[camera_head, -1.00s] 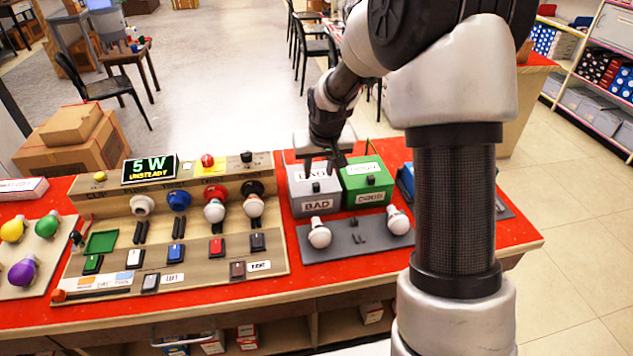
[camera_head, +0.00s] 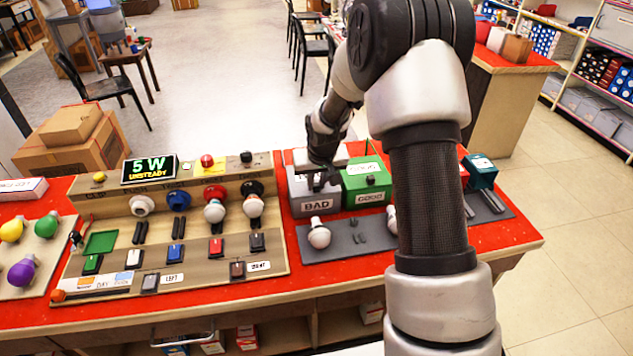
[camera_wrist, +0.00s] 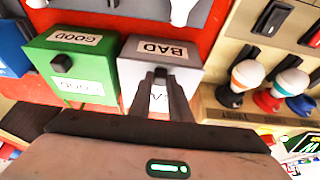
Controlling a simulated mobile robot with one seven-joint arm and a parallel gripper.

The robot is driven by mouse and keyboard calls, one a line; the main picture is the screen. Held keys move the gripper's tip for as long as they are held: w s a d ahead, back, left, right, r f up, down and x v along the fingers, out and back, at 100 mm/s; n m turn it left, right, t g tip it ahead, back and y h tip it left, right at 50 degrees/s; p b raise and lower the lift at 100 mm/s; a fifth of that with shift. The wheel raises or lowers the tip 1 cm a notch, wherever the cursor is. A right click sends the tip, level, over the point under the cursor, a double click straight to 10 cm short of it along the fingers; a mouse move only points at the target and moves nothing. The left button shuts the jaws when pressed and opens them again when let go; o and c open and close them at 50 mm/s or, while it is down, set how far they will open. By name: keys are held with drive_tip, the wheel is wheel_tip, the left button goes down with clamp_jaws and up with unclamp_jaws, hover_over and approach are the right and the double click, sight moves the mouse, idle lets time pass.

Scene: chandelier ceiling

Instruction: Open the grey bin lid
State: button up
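The grey bin (camera_head: 312,204) marked BAD stands on the red counter, left of the green bin (camera_head: 368,191) marked GOOD. Its lid looks down. In the wrist view the grey bin (camera_wrist: 136,70) is straight ahead, with a dark knob (camera_wrist: 160,74) on it. My gripper (camera_head: 321,184) is over the front of the grey bin in the head view. In the wrist view my gripper's fingertips (camera_wrist: 162,79) are right at the knob, one on each side. I cannot tell whether they touch or grip it. My wrist hides part of the lid in the head view.
A grey tray with a white bulb (camera_head: 319,234) lies in front of the bins. A wooden test board (camera_head: 180,225) with several bulbs and switches is to the left. A teal box (camera_head: 480,172) is to the right. My arm hides part of the counter.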

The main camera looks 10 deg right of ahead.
drive_tip(key=w+b, duration=0.1)
drive_tip(key=w, duration=0.8)
clamp_jaws()
drive_tip(key=o, duration=0.9)
unclamp_jaws()
drive_tip(key=shift+s, duration=0.1)
drive_tip(key=v, duration=1.7)
drive_tip(key=shift+r, duration=0.3)
